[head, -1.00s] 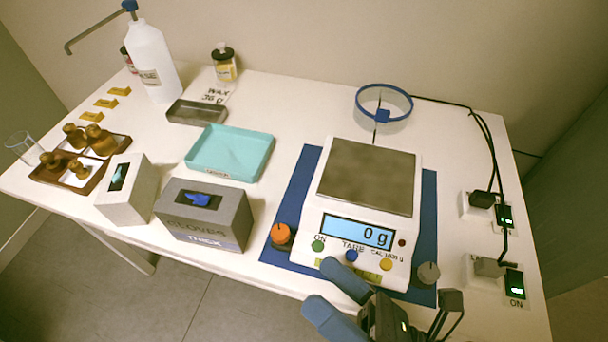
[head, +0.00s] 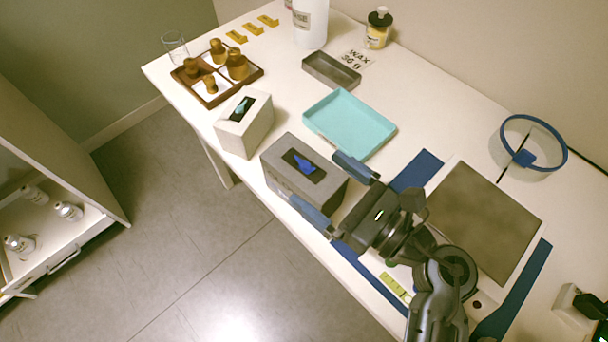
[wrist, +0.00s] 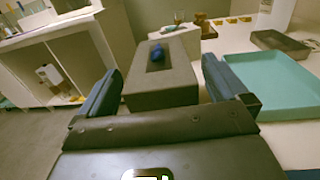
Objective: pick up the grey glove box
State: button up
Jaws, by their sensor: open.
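The grey glove box (head: 289,189) stands near the table's front edge, with a blue glove (head: 302,164) showing in the dark slot on its top. My gripper (head: 333,186) is open and empty, its two blue fingers at the right end of the box in the head view. In the wrist view the grey box (wrist: 158,92) lies straight ahead, between and just beyond the open fingers (wrist: 162,90). I cannot tell whether either finger touches it.
A white glove box (head: 240,135) stands to the left of the grey one. A teal tray (head: 345,146) lies behind it. The scale (head: 485,220) is to the right, partly under my arm. A wooden bottle tray (head: 250,80) is at the far left.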

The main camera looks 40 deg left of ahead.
jog(key=shift+a, duration=1.3)
jog(key=shift+c, duration=0.3)
jog(key=c, duration=1.3)
